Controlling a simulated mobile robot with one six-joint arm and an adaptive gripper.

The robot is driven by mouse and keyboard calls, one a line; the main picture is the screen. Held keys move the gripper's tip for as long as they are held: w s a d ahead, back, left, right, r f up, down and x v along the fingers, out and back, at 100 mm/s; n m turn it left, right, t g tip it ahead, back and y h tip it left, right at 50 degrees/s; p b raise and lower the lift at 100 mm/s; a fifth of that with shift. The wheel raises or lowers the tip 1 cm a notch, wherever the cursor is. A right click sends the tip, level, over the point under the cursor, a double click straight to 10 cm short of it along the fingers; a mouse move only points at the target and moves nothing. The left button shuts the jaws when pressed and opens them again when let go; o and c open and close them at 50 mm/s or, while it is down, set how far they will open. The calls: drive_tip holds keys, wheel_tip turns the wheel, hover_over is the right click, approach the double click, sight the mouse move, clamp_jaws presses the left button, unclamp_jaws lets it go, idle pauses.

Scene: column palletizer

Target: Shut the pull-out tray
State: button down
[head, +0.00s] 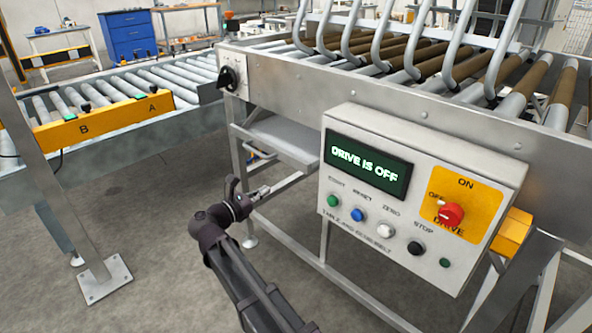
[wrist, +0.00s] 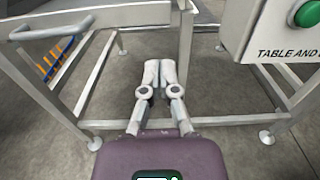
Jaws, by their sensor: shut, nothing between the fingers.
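The pull-out tray (head: 282,133) is a grey metal tray under the roller table, left of the control box, and it juts out from the frame. In the wrist view the tray (wrist: 125,17) is at the upper left, with a bar handle (wrist: 52,31) on its front. My gripper (head: 266,191) is below and in front of the tray in the head view. In the wrist view my gripper (wrist: 160,68) is shut and empty, its fingertips together over open floor. It appears apart from the tray and handle. The tray's back part is hidden under the table.
The control box (head: 415,195) with its "DRIVE IS OFF" display stands close right of my gripper. Frame legs and a low crossbar (wrist: 215,121) surround the gripper. Tools with orange and blue handles (wrist: 55,62) show below the tray.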

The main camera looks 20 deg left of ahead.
sight(302, 168)
drive_tip(key=shift+a, duration=0.1)
drive_tip(key=x, duration=1.3)
drive_tip(key=shift+w, duration=0.25)
idle(0.4)
